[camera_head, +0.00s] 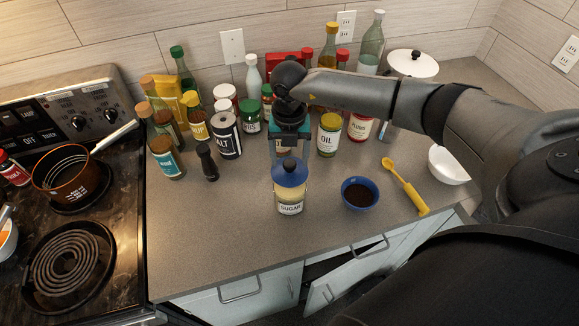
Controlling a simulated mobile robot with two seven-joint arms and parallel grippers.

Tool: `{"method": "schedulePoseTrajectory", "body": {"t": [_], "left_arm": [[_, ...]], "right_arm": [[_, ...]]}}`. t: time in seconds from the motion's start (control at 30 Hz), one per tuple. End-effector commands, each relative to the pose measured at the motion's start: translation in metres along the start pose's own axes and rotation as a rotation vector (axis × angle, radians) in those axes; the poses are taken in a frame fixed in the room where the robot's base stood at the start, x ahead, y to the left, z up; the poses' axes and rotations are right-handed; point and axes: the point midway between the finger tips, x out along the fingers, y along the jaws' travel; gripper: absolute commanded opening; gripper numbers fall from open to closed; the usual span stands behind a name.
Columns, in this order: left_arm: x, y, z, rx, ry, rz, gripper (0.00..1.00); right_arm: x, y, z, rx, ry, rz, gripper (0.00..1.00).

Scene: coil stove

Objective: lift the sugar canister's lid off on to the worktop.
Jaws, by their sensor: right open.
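The sugar canister (290,199) stands upright on the grey worktop (225,235), its SUGAR label facing me. Its blue lid (289,178) with a dark knob sits on top. My right gripper (288,147) points downward just beyond and above the lid in the picture. It is open, and I see nothing between its fingers. The gripper and the lid knob nearly overlap in this view, so I cannot tell the exact gap. My left gripper is not in view.
A blue bowl with dark contents (358,193) stands right of the canister, then a yellow spoon (407,188) and a white bowl (448,165). Worktop in front and left is clear. A cupboard door (350,278) hangs open below.

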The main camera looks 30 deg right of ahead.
Motion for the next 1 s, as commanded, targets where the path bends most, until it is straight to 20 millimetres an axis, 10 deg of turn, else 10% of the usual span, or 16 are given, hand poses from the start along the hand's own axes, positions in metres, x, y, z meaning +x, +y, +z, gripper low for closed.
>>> {"method": "schedulePoseTrajectory", "body": {"t": [0.33, 1.0], "left_arm": [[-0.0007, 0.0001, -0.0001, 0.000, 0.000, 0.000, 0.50], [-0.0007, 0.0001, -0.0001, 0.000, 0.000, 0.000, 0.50]], "right_arm": [[0.0103, 0.0001, 0.0001, -0.001, -0.001, 0.000, 0.77], [0.0097, -0.0001, 0.0003, 0.000, -0.001, 0.000, 0.01]]}}
